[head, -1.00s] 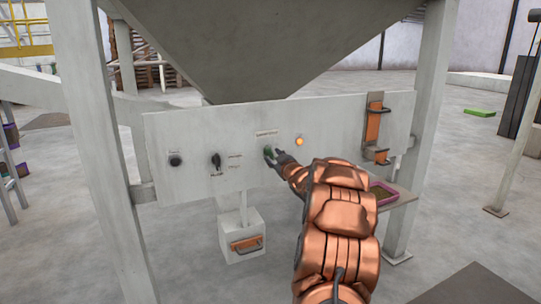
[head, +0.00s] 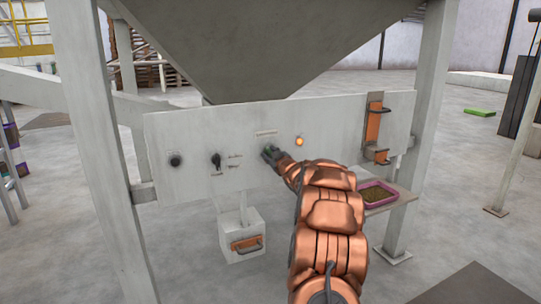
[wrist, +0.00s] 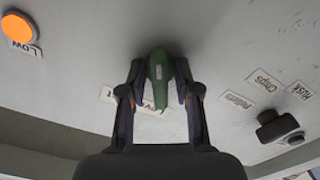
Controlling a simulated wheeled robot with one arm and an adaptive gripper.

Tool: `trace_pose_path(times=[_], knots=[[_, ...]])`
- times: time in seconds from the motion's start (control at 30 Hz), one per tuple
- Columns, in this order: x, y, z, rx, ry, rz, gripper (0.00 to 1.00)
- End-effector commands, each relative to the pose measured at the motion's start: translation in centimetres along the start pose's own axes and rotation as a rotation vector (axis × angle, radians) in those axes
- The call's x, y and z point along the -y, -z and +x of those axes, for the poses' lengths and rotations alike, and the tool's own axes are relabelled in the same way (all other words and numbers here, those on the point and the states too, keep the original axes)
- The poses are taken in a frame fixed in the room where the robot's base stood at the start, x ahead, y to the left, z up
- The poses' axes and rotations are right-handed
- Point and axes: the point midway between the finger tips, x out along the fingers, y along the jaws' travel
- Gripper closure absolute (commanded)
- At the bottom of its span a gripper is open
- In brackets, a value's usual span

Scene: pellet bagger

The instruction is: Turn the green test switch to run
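The green test switch (head: 268,150) sits mid-panel under a small label; in the wrist view its green handle (wrist: 160,75) points toward my gripper. In the wrist view the handle lines up with the gripper. The label behind it is partly covered, so I cannot read which position it is in.
An orange lamp (head: 300,142) glows right of the switch. A black selector (head: 216,161) and a black knob (head: 175,160) are to the left. An orange-handled fitting (head: 375,125) and a pink-rimmed tray (head: 378,194) are at the right. A white box (head: 241,236) hangs below.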

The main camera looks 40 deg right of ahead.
Motion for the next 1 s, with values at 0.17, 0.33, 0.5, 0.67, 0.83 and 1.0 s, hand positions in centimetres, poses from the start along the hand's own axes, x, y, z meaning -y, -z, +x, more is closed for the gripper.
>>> trace_pose_path(times=[0.17,0.33,0.5,0.67,0.83,1.0], knots=[[0.00,-0.02,-0.01,0.000,0.000,0.000,1.00],[0.00,-0.06,-0.02,0.000,0.000,-0.008,1.00],[0.02,-0.21,-0.03,0.001,-0.001,-0.055,1.00],[0.05,-0.35,-0.04,0.001,-0.001,-0.147,1.00],[0.07,-0.46,-0.07,0.001,-0.002,-0.291,1.00],[0.07,-0.44,-0.08,0.001,-0.002,-0.452,1.00]])
